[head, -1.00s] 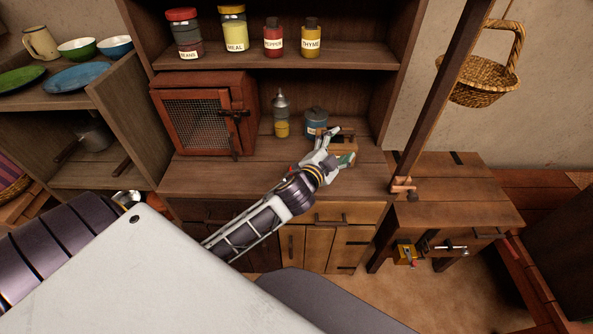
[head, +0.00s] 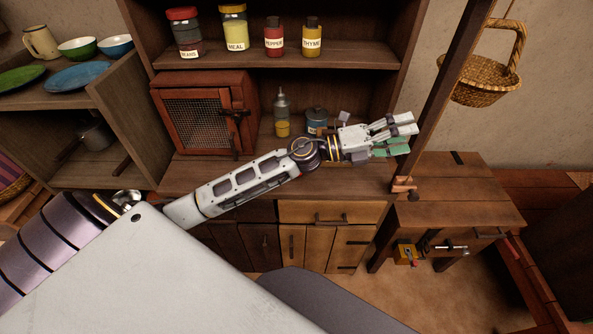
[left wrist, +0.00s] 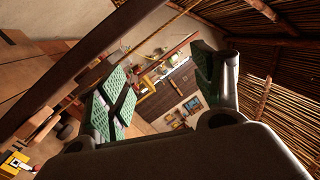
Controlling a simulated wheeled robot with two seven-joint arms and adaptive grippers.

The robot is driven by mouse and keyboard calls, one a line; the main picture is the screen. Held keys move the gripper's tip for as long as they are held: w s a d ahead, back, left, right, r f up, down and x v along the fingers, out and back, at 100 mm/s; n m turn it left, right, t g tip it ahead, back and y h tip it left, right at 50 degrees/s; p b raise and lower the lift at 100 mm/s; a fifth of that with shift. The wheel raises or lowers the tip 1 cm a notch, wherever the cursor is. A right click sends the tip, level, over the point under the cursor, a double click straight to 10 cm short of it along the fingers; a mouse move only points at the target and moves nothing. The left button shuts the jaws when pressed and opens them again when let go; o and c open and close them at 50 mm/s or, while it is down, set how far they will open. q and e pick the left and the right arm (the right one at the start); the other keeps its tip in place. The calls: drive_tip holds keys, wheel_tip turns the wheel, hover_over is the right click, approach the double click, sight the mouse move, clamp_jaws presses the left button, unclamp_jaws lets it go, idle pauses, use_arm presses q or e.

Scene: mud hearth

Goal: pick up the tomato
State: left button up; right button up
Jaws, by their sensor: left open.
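I see no tomato in the head view or the left wrist view. My left gripper (head: 402,134) is open and empty, raised in front of the right end of the hutch's counter and pointing right, near the dark post. In the left wrist view its green-padded fingers (left wrist: 162,88) stand wide apart with nothing between them. The gripper and forearm hide part of the counter, so something behind them cannot be told. My right gripper is in neither view.
The counter (head: 225,180) holds a mesh-door box (head: 195,120), an oil bottle (head: 282,115) and a blue canister (head: 316,121). Labelled jars (head: 236,30) stand on the shelf above. A dark post (head: 440,90), a hanging basket (head: 480,80) and a side table (head: 460,195) are at right.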

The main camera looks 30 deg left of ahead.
use_arm(q)
drive_tip(key=s+a+f+m+g+y, duration=0.2)
drive_tip(key=a+f+m+g+y, duration=0.45)
drive_tip(key=f+m+g, duration=0.4)
drive_tip(key=w+a+f+y, duration=0.1)
drive_tip(key=a+y, duration=0.9)
drive_tip(key=a, duration=1.2)
drive_tip(key=shift+a+f, duration=0.3)
drive_tip(key=shift+f, duration=0.45)
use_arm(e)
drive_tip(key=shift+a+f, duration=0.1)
use_arm(q)
drive_tip(key=shift+f, duration=0.1)
drive_tip(key=f, duration=0.7)
drive_tip(key=shift+w+d+f, duration=0.2)
drive_tip(key=shift+w+d, duration=0.1)
drive_tip(key=shift+w, duration=0.1)
drive_tip(key=shift+w+f+p, duration=0.1)
drive_tip(key=shift+f+p, duration=0.2)
drive_tip(key=shift+f, duration=0.15)
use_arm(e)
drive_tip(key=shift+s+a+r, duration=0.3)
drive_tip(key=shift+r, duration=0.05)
